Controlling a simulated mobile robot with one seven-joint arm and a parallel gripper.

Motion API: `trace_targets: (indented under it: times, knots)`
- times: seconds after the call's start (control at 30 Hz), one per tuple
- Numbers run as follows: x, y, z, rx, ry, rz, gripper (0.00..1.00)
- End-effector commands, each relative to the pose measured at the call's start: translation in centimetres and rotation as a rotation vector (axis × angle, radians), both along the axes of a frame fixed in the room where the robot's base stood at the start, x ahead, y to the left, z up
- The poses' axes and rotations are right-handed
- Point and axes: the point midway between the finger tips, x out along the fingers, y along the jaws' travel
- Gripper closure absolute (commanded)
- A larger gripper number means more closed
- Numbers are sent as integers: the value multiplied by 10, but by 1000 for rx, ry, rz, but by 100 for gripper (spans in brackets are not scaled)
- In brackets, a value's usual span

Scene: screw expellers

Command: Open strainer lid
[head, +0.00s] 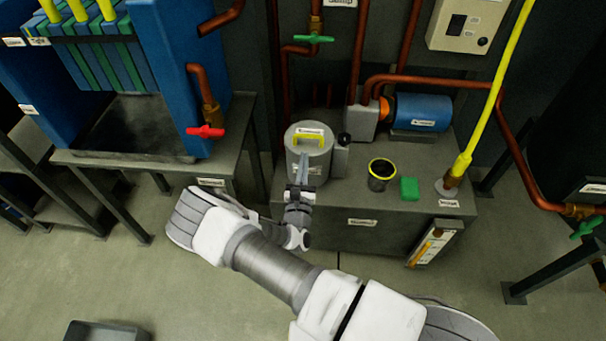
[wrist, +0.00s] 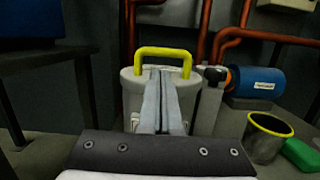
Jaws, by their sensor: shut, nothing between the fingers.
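The strainer is a grey cylinder (head: 318,164) standing on the grey bench, and its lid (head: 300,132) lies on top with a yellow handle (head: 309,138). In the wrist view the yellow handle (wrist: 163,50) arches above the grey body (wrist: 130,92). My gripper (head: 304,158) is shut and empty, with its fingers pointing at the strainer's front. In the wrist view the shut fingers (wrist: 160,75) cover the middle of the body and reach just below the handle's top bar. I cannot tell whether they touch the strainer. The lid looks seated on the body.
A black cup with a yellow rim (head: 381,174) and a green block (head: 409,188) stand right of the strainer. A blue motor (head: 420,111) and copper pipes are behind. A yellow hose (head: 489,104) runs down at right. A blue filter press (head: 184,60) stands at left.

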Motion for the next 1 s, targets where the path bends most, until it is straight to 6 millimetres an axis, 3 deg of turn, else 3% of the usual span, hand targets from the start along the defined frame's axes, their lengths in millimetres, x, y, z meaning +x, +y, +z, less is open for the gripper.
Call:
trace_targets:
  times: [0.1,0.3,1.0]
  knots:
    - [19,-1,2,0,-2,-2,100]
    - [36,-2,7,0,0,-1,100]
    - [33,6,18,2,36,-1,100]
